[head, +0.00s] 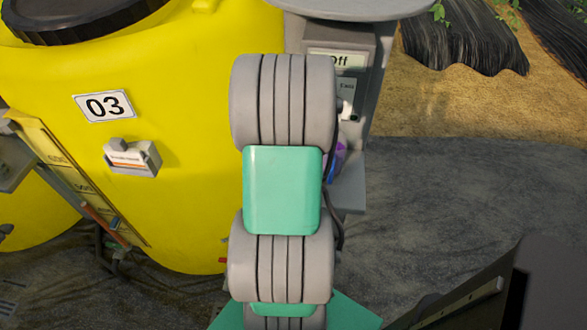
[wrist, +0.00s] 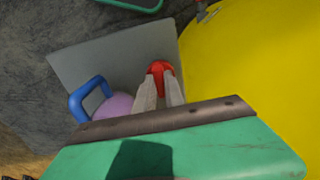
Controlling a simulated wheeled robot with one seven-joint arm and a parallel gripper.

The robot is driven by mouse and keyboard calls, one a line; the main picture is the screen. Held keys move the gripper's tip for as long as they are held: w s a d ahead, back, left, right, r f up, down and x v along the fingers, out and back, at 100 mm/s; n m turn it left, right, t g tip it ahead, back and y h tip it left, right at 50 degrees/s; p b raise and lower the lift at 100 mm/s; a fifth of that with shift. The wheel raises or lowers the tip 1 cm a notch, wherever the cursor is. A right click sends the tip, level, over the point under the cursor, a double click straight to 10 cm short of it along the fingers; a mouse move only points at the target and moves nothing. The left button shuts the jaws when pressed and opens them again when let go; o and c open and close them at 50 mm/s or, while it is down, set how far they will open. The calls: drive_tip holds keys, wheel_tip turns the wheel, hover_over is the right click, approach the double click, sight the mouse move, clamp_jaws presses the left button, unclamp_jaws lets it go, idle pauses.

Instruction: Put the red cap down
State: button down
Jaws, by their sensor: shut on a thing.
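In the wrist view, my gripper (wrist: 160,80) is shut on the red cap (wrist: 159,66). The cap shows at the fingertips, partly covered by the fingers. Behind it is a flat grey shelf (wrist: 90,60). The cap lies over the shelf's right part in the picture, close to the edge by the yellow tank. I cannot tell whether it touches the shelf. In the head view my arm hides the gripper and the cap.
A purple container (wrist: 113,107) with a blue handle (wrist: 80,98) stands left of the fingers. The yellow tank (wrist: 255,70) is close on the right. In the head view, the tank (head: 190,200) labelled 03 stands left of my arm; a grey control box (head: 360,85) is behind it.

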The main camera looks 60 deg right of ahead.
drive_tip(key=shift+f, duration=1.35)
drive_tip(key=c, duration=1.4)
unclamp_jaws()
drive_tip(key=shift+c, duration=0.2)
wheel_tip(320, 180, up, 8)
drive_tip(key=shift+f, duration=0.15)
drive_tip(key=shift+a, duration=0.15)
drive_tip(key=w+a+r+n+t, duration=0.1)
drive_tip(key=w+a+r+n, duration=0.15)
drive_tip(key=a, duration=0.55)
drive_tip(key=w+a+r+n, duration=0.1)
drive_tip(key=w+a+n, duration=0.2)
drive_tip(key=a, duration=0.5)
drive_tip(key=w+a+r+n+t, duration=0.1)
drive_tip(key=w+a+r+n, duration=0.15)
drive_tip(key=a, duration=0.55)
drive_tip(key=s+a+n, duration=0.3)
drive_tip(key=a+n, duration=0.1)
drive_tip(key=a, duration=0.7)
drive_tip(key=shift+s+f+n, duration=0.2)
drive_tip(key=shift+f+n, duration=0.2)
